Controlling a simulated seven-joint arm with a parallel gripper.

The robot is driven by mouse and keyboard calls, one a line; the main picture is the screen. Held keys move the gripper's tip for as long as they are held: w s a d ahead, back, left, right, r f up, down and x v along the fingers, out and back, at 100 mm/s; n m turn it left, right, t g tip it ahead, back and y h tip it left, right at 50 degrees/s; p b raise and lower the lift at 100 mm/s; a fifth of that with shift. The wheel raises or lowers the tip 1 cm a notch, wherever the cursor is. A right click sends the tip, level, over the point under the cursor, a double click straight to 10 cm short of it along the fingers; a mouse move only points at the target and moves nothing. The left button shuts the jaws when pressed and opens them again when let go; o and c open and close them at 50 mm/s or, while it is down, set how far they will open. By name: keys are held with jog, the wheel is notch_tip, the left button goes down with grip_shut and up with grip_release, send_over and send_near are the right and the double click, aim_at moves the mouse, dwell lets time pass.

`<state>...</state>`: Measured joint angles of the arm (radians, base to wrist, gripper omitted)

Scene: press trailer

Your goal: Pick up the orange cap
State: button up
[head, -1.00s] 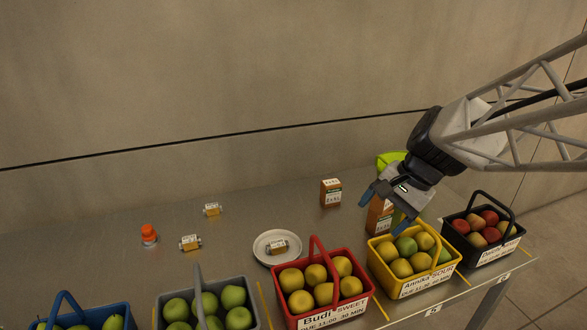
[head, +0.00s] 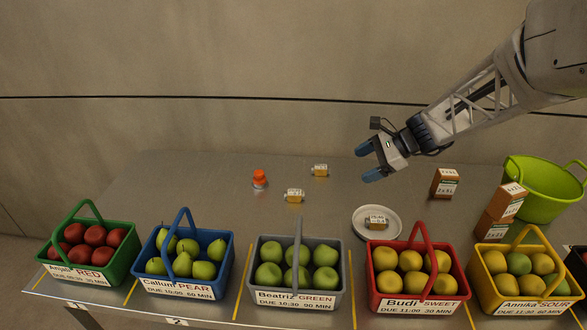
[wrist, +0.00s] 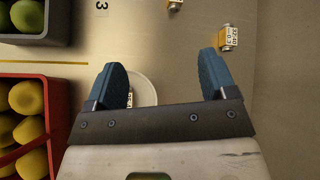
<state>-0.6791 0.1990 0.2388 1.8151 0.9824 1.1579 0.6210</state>
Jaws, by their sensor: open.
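The orange cap (head: 260,175) sits on top of a small clear container (head: 260,184) standing upright on the metal table (head: 215,210), left of centre in the head view. My gripper (head: 364,163) is open and empty above the table, to the right of the cap and apart from it, with its blue fingers pointing left. The cap is not seen in the wrist view.
Small labelled blocks (head: 294,195) (head: 320,170) lie near the cap. A white plate (head: 359,221) carries another block. Fruit baskets, including a grey one (head: 271,297), line the front edge. Brown cartons (head: 444,183) and a green tub (head: 545,190) stand at right. Table left of the cap is clear.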

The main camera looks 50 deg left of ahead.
jog(key=s+a+f+m+g, duration=0.1)
jog(key=a+f, duration=0.2)
jog(key=a, duration=0.3)
jog(key=s+a+f+g, duration=0.1)
jog(key=s+a+f, duration=0.1)
jog(key=a, duration=0.4)
jog(key=m+g+y, duration=0.2)
send_near(263, 176)
jog(key=s+a, duration=0.1)
jog(key=s+a+f, duration=0.1)
jog(key=a, duration=0.1)
jog(key=shift+a+f, duration=0.25)
jog(key=shift+x, duration=1.3)
jog(key=shift+x, duration=2.55)
jog(key=shift+s+d+f, duration=0.1)
jog(key=shift+d+f, duration=0.05)
jog(key=shift+f, duration=0.05)
jog(key=shift+c, duration=0.3)
